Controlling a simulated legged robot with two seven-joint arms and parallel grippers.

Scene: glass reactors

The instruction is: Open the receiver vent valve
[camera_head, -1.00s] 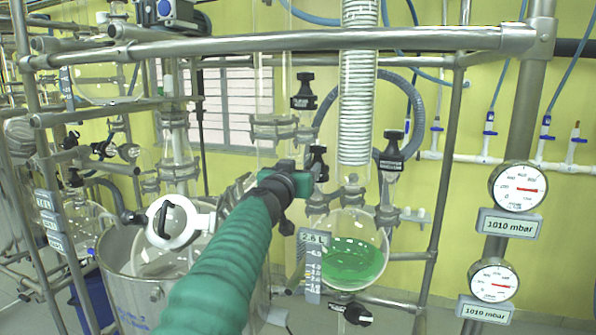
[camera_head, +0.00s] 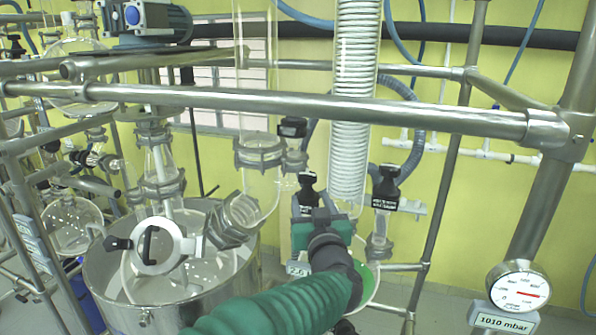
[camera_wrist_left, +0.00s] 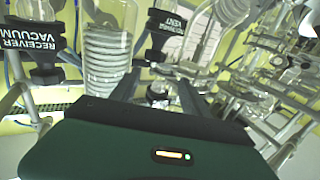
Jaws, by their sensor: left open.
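The receiver vent valve (camera_head: 307,183) is a black knob with a labelled body, left of the coiled glass condenser in the head view. Its upside-down "RECEIVER VENT" label shows at the top of the left wrist view (camera_wrist_left: 168,24). My left gripper (camera_head: 320,208) is just in front of and below this valve, partly covering its lower part. In the left wrist view its two dark fingers (camera_wrist_left: 156,82) are apart, with the valve beyond their tips. I cannot tell whether they touch it. My right gripper is not in view.
The receiver vacuum valve (camera_head: 386,186) is right of the condenser (camera_head: 354,110). A steel rail (camera_head: 300,105) crosses above my left arm. The receiver flask (camera_head: 368,284) is mostly hidden behind my gripper. A steel vessel (camera_head: 170,300) stands at left, a pressure gauge (camera_head: 518,287) at right.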

